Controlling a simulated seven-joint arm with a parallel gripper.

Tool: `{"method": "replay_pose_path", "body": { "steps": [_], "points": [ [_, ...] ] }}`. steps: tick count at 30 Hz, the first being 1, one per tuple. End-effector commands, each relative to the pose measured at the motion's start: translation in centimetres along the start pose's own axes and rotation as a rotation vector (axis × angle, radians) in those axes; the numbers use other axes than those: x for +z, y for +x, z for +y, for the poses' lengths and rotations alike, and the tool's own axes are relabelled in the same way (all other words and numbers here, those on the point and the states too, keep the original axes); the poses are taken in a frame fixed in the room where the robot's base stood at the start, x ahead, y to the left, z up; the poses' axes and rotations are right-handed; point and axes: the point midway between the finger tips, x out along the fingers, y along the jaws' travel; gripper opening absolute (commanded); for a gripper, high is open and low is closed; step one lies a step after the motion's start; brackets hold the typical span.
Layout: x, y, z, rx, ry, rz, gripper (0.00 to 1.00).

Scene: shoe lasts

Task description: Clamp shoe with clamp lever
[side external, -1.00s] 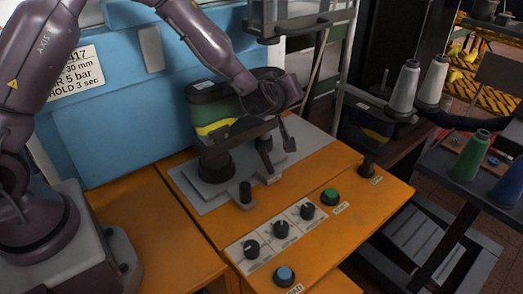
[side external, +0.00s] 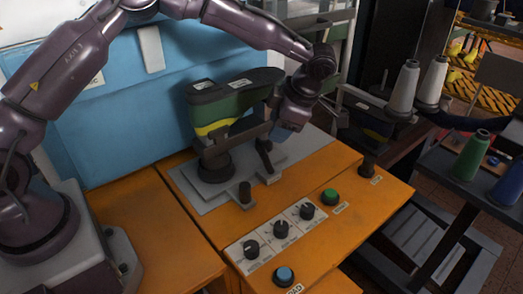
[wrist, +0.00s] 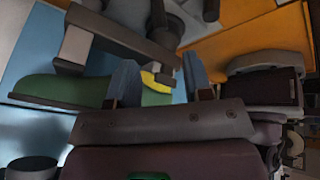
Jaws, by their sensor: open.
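The dark clamp lever (side external: 264,157) stands at the right end of that bar. My gripper (side external: 288,126) is open and points down just right of the shoe's end, above the lever. In the wrist view, the two bluish fingers of my gripper (wrist: 160,78) are apart, with the shoe's yellow part (wrist: 156,81) showing between them. The shoe's green side (wrist: 60,90) and the grey bar (wrist: 125,38) also show there. I cannot tell whether a finger touches the shoe.
An orange bench carries a panel of black knobs (side external: 281,229), a green button (side external: 330,196) and a blue button (side external: 285,275). Thread cones (side external: 403,87) stand on a rack at right.

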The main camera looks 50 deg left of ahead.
Motion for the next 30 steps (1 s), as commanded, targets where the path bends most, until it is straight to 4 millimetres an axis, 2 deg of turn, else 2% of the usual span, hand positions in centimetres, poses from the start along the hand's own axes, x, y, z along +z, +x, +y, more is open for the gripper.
{"method": "replay_pose_path", "body": {
  "steps": [3, 9, 15, 20, 27, 28, 30],
  "points": [
    [-0.1, 2.8, 0.0, -0.002, 0.000, 0.005, 0.46],
    [-0.1, 6.8, 0.0, 0.000, 0.000, 0.004, 0.46],
    [0.0, 9.4, 0.0, 0.002, 0.000, 0.002, 0.46],
    [0.0, 10.2, 0.1, 0.002, -0.001, 0.000, 0.46],
    [0.0, 10.3, 0.1, 0.003, -0.001, 0.000, 0.46],
    [0.0, 10.3, 0.1, 0.003, 0.000, 0.000, 0.44],
    [0.0, 10.3, 0.1, 0.003, 0.000, 0.000, 0.28]
  ]
}}
